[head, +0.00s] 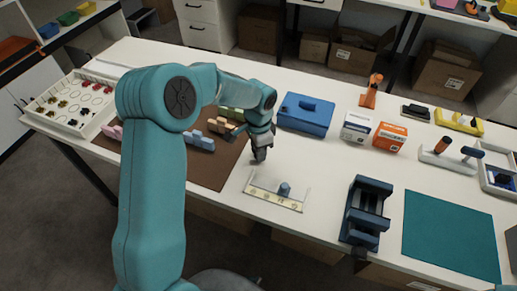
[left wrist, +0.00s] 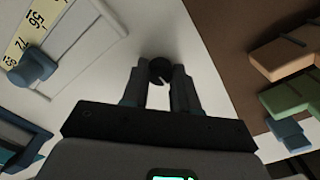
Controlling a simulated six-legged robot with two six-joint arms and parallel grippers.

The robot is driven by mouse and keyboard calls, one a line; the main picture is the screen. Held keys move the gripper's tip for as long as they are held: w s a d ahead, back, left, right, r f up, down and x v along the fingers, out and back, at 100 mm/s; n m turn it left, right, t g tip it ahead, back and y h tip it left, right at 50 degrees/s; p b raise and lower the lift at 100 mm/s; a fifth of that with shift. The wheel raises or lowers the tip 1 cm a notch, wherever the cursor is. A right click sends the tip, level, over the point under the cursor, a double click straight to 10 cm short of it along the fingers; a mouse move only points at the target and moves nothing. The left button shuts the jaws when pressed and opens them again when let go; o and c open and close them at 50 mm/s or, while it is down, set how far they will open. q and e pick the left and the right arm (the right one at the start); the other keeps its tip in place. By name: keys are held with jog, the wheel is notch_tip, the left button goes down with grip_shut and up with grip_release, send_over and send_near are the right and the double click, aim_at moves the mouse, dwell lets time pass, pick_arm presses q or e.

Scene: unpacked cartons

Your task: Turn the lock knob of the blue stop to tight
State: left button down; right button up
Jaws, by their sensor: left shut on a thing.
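The blue stop (head: 285,189) stands on a yellow measuring strip (head: 272,198) near the table's front edge. The stop also shows in the left wrist view (left wrist: 38,66), at upper left. My left gripper (head: 260,155) is low over the white table, behind the strip and apart from the stop. In the left wrist view its fingers (left wrist: 160,82) are shut on a small dark round piece (left wrist: 158,68) with a light slot. I cannot tell whether this piece is the lock knob. My right gripper is not in view.
A brown mat (head: 215,174) with coloured blocks lies left of the gripper. A blue box (head: 305,113) stands behind it. A dark blue vise (head: 366,210) and a teal mat (head: 450,232) lie to the right. White table is bare between strip and vise.

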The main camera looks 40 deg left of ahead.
pick_arm(q)
jog(key=shift+w+r, duration=0.1)
jog(key=c, duration=0.9)
grip_release()
jog(key=shift+o, duration=0.2)
notch_tip(320, 180, up, 16)
jog(key=shift+r+p, duration=0.15)
jog(key=shift+p, duration=0.3)
